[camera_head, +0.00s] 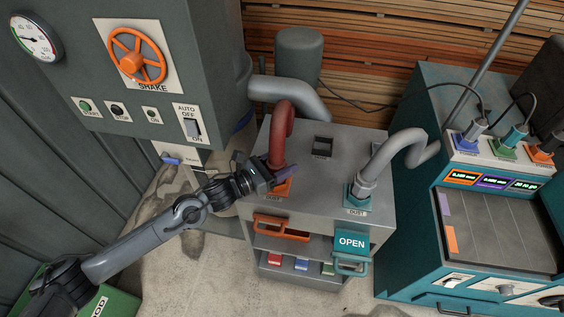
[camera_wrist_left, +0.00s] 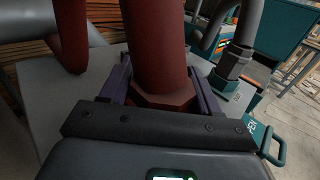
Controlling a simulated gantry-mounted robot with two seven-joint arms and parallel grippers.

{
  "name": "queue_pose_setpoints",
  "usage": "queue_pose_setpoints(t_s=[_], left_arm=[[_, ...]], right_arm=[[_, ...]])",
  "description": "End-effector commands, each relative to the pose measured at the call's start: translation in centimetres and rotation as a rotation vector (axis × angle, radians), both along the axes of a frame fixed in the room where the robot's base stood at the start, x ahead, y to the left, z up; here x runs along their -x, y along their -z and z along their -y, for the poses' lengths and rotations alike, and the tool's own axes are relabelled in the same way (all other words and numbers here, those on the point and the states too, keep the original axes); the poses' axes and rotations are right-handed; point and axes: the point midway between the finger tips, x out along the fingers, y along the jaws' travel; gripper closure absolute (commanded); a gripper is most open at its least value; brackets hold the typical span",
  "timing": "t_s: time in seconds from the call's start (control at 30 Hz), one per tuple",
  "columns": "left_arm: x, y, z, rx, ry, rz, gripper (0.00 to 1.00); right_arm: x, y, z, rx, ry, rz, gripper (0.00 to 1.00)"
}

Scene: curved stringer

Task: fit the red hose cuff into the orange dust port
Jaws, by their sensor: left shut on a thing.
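The red hose (camera_head: 282,125) arches down to its red cuff above the orange dust port (camera_head: 283,188) on the grey cabinet. My left gripper (camera_head: 275,173) is shut on the red hose cuff, right at the port. In the left wrist view, its purple fingers stand on both sides of the hexagonal red cuff (camera_wrist_left: 164,101), with the hose rising upright from it. The gripper covers part of the port in the head view, and the port is hidden in the wrist view. I cannot tell whether the cuff sits inside the port. My right gripper is not in view.
A grey hose (camera_head: 400,145) ends at a teal dust port (camera_head: 356,196) on the same cabinet top (camera_head: 320,185). A square opening (camera_head: 322,147) lies behind. An orange handle (camera_head: 281,229) and a teal OPEN sign (camera_head: 351,242) are on the front. A teal console (camera_head: 495,220) stands right.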

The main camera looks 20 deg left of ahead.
Motion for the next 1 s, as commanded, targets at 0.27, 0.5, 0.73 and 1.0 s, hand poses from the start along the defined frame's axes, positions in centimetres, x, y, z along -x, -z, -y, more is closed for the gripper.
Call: queue_pose_setpoints(t_s=[0.27, 0.5, 0.73, 1.0], left_arm=[[0.0, 0.5, 0.0, 0.001, 0.000, 0.001, 0.74], [0.0, 0.3, 0.0, -0.001, 0.000, -0.001, 0.13], [0.0, 0.2, 0.0, 0.000, 0.000, 0.000, 0.13], [1.6, 0.1, -1.3, -0.003, -0.002, -0.004, 0.13]], right_arm=[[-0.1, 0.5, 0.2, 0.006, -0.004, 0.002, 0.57], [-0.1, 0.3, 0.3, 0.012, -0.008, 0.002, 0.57], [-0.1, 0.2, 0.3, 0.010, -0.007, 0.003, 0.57], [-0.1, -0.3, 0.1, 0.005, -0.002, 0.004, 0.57]])
